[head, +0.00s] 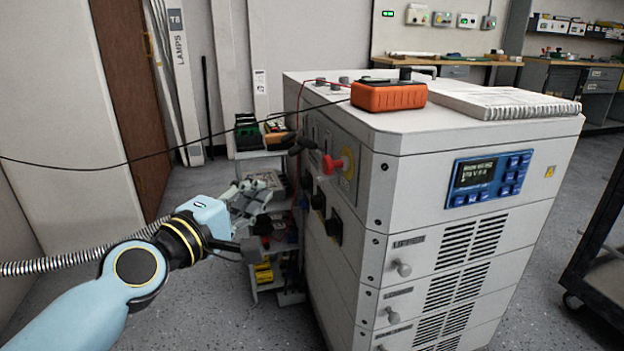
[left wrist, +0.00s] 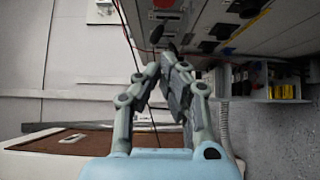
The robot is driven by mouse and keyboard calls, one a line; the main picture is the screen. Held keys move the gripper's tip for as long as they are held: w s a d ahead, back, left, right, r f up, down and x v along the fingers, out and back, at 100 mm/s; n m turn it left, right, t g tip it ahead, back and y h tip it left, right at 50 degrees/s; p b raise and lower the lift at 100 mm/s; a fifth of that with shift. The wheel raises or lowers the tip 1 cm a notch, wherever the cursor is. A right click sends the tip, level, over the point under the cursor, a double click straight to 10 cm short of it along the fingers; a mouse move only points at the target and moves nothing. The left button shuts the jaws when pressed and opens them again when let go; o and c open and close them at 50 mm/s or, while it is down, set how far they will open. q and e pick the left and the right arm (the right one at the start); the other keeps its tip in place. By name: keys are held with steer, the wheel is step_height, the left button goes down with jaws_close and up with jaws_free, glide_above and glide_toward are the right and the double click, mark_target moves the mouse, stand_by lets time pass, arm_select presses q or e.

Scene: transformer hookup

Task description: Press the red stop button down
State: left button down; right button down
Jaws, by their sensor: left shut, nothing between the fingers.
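The red stop button (head: 333,165) sticks out from the left side panel of the white cabinet (head: 420,150), on a yellowish plate near the top. A red patch that looks like the button (left wrist: 163,4) shows at the top edge of the left wrist view. My left gripper (head: 258,192) is left of that panel and lower than the button, apart from it. In the left wrist view its fingers (left wrist: 162,66) come together at the tips with nothing between them. My right gripper is in neither view.
An orange meter (head: 389,96) and a notebook (head: 505,101) lie on the cabinet top. Dark knobs (head: 334,226) sit below the button. A shelf cart with bins (head: 262,270) stands behind my gripper. A thin black cable (head: 125,164) crosses the left side.

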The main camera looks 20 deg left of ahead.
mark_target(333, 165)
arm_select(q)
steer(key=shift+r, duration=0.1)
steer(key=w+d+b, duration=0.1)
steer(key=w+d, duration=0.4)
steer(key=w, duration=0.7)
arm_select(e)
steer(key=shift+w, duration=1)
arm_select(q)
steer(key=shift+d, duration=0.1)
